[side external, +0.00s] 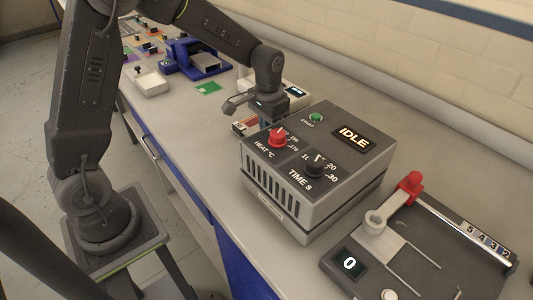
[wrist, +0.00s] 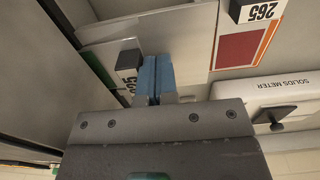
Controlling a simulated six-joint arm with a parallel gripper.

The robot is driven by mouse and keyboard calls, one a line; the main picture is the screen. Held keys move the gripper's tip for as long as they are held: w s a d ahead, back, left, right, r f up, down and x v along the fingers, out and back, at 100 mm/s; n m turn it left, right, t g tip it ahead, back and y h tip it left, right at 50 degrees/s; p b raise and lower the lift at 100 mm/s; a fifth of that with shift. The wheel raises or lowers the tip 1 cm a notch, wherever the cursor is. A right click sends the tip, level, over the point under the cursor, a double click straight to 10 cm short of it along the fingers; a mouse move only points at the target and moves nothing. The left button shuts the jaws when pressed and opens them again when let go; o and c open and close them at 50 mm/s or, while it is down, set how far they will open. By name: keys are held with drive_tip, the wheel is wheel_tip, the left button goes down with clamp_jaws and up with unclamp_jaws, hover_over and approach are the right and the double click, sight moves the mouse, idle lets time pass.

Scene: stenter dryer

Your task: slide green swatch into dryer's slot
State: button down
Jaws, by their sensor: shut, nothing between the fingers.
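My gripper (side external: 268,122) is pointed down just behind the dryer (side external: 318,170), at its far left side in the side view. In the wrist view its blue fingers (wrist: 157,78) are shut together and empty. The slot is not visible. A flat green patch (side external: 208,88) lies on the bench farther back.
A red swatch (wrist: 239,48) on a pale card lies right of the fingers. The solids meter (wrist: 290,90) is close on the right. A blue device (side external: 197,60) stands farther back. A grey board with a red-knobbed lever (side external: 410,184) is at front right.

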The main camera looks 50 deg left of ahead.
drive_tip(key=shift+d, duration=0.55)
drive_tip(key=shift+a, duration=0.2)
drive_tip(key=shift+a, duration=0.45)
wheel_tip(320, 180, up, 8)
idle(0.8)
drive_tip(key=shift+r, duration=0.1)
drive_tip(key=s+d+r+t, duration=0.2)
drive_tip(key=s+r, duration=0.1)
drive_tip(key=s, duration=0.8)
drive_tip(key=s+d+r+t, duration=0.2)
drive_tip(key=s+r+t, duration=0.1)
drive_tip(key=s, duration=0.7)
drive_tip(key=shift+s+d+r+t, duration=0.15)
drive_tip(key=shift+s+d+t, duration=0.1)
drive_tip(key=shift+s+t, duration=0.1)
